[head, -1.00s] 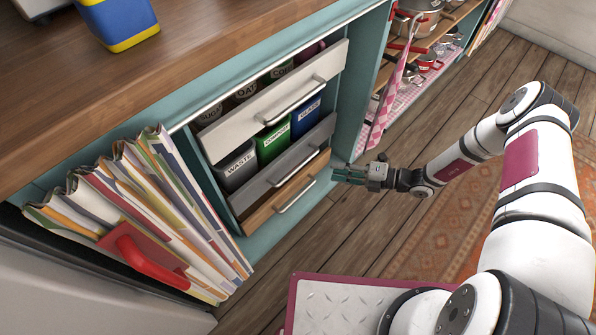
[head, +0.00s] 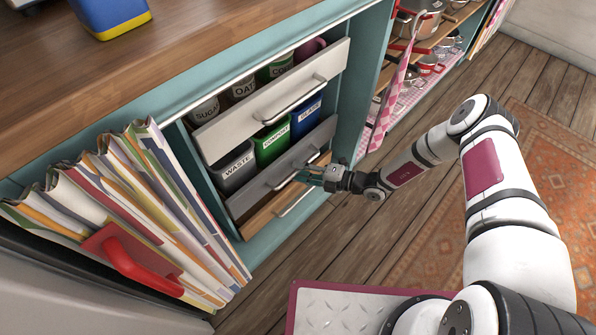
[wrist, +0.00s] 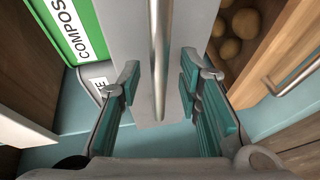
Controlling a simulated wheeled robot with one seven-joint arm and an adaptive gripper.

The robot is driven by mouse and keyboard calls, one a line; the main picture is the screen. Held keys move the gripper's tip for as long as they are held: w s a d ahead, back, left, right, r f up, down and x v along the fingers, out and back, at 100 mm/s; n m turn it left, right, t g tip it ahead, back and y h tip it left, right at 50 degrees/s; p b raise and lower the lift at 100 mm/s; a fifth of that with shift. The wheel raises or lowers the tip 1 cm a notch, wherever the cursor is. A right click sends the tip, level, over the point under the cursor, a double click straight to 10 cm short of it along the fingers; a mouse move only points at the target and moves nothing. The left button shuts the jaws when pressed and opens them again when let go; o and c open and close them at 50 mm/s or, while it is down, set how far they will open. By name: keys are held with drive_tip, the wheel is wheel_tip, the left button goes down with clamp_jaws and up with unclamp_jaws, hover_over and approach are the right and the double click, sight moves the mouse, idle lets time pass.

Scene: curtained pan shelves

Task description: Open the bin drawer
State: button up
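The bin drawer has a grey front (head: 250,193) and a metal bar handle (head: 285,179); it sits between a white drawer above and a wooden one below. Waste (head: 236,168), compost (head: 272,146) and glass (head: 306,118) bins show above its front. In the wrist view the gripper (wrist: 160,92) is open, with teal-padded fingers on either side of the handle (wrist: 158,50). The fingers look apart from the bar. How deep the bar lies between them I cannot tell.
The white drawer (head: 255,117) juts out above, with canisters behind it. The wooden drawer (head: 275,212) below holds round brown items in the wrist view (wrist: 235,30). A checked cloth (head: 388,105) hangs at right. The floor before the shelves is clear.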

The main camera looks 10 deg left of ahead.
drive_tip(key=shift+w+a, duration=0.2)
drive_tip(key=shift+a, duration=0.45)
clamp_jaws()
drive_tip(key=s+d+b, duration=0.1)
drive_tip(key=s+d, duration=1.1)
drive_tip(key=d, duration=0.3)
drive_tip(key=s+d, duration=1.2)
drive_tip(key=d, duration=0.4)
drive_tip(key=shift+b, duration=0.35)
drive_tip(key=shift+f, duration=0.1)
unclamp_jaws()
